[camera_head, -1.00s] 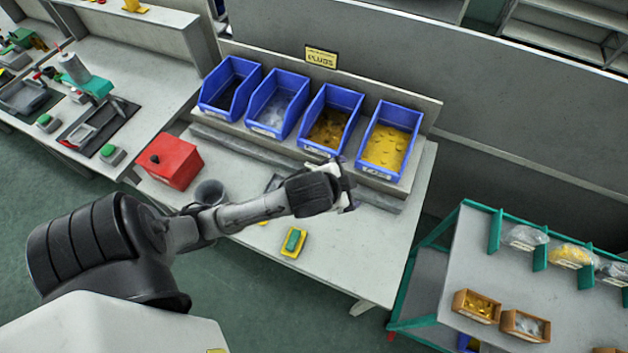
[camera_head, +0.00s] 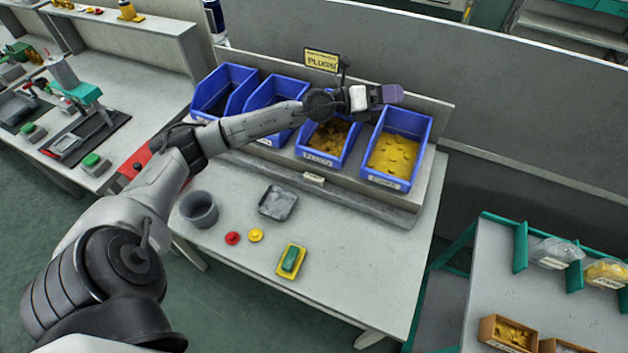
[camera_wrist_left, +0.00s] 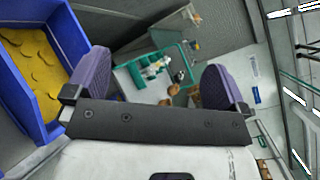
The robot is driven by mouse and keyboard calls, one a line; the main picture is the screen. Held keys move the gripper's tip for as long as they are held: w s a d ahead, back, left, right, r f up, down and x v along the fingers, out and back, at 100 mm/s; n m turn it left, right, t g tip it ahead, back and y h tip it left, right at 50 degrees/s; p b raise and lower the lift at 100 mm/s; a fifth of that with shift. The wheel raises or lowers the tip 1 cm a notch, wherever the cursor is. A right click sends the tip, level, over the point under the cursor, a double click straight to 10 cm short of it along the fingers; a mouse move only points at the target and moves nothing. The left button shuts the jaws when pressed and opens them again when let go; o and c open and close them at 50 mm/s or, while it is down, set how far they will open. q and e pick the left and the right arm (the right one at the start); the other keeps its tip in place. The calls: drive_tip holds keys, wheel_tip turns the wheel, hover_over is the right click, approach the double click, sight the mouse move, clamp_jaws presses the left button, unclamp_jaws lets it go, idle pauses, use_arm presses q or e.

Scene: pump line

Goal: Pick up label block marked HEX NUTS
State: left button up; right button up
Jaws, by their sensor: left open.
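My left gripper (camera_head: 390,94) is raised over the back of the rightmost blue bin (camera_head: 402,145), which holds yellow pieces. In the left wrist view its purple fingers stand wide apart with nothing between them (camera_wrist_left: 157,85), and the yellow-filled bin (camera_wrist_left: 50,125) is at the left. A small pale label block (camera_head: 313,179) sits on the ledge in front of the bins. Its lettering is too small to read, so I cannot tell whether it says HEX NUTS. My right gripper is not in view.
A yellow sign (camera_head: 321,60) reading PLUGS stands behind the bins. A grey cup (camera_head: 199,210), a grey tray (camera_head: 278,202), red and yellow buttons and a green switch (camera_head: 290,260) are on the bench (camera_head: 350,250). Its front right is clear.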

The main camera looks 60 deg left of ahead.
use_arm(q)
wheel_tip(320, 180, down, 8)
drive_tip(key=s+a+m+g+y, duration=0.1)
drive_tip(key=a+g, duration=0.1)
drive_tip(key=g, duration=0.3)
drive_tip(key=n+g+y, duration=0.2)
drive_tip(key=g+y, duration=0.3)
drive_tip(key=g, duration=0.7)
hover_over(313, 178)
wheel_tip(313, 178, down, 10)
drive_tip(key=shift+n, duration=0.3)
drive_tip(key=shift+f+b, duration=0.4)
drive_tip(key=shift+f, duration=6.65)
drive_tip(key=shift+c, duration=0.2)
drive_tip(key=c, duration=0.9)
